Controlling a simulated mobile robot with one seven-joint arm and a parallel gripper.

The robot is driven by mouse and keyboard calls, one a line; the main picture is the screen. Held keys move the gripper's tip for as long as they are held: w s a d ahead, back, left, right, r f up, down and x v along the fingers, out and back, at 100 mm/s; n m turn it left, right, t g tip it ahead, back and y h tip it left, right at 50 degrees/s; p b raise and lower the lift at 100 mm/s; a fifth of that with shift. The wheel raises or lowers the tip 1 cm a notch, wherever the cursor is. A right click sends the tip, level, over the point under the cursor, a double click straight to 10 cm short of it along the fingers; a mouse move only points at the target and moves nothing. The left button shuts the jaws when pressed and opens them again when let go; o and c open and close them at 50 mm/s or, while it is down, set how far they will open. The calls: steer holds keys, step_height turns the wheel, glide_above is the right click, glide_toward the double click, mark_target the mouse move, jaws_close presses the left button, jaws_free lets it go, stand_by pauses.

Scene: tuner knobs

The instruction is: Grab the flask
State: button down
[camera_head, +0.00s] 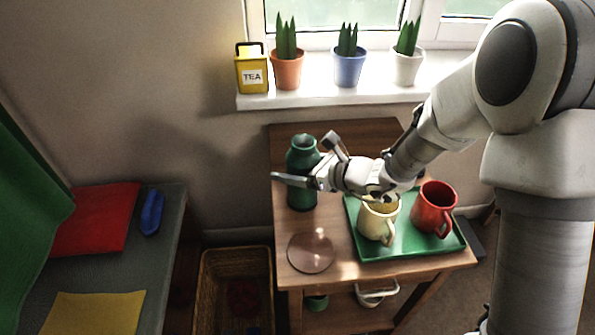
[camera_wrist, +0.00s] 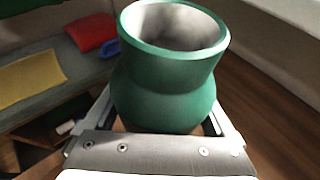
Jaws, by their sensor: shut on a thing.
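The flask (camera_head: 301,158) is a dark green, open-topped vessel standing upright at the left of the small wooden table. In the wrist view, the flask (camera_wrist: 170,75) fills the space between the two fingers, its pale inside visible from above. My gripper (camera_head: 303,181) reaches in from the right and is shut on the flask around its body. In the wrist view my gripper (camera_wrist: 165,120) has one finger on each side of it.
Right of the flask, a green tray (camera_head: 400,247) holds a cream mug (camera_head: 377,222) and a red mug (camera_head: 434,208). A round brown disc (camera_head: 311,253) lies in front. The window sill (camera_head: 320,97) behind carries a tea tin (camera_head: 252,72) and potted plants. A basket (camera_head: 235,265) stands left.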

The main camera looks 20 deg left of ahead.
steer(key=shift+r, duration=0.3)
steer(key=shift+r+p, duration=0.45)
steer(key=shift+r, duration=0.3)
steer(key=r, duration=0.1)
steer(key=r+p, duration=0.1)
steer(key=shift+w+r, duration=0.2)
steer(key=shift+r, duration=0.15)
steer(key=w+d+r+p, duration=0.4)
steer(key=w+d+r, duration=0.1)
steer(key=w, duration=0.5)
steer(key=shift+r, duration=0.65)
steer(key=shift+w, duration=0.1)
stand_by(0.5)
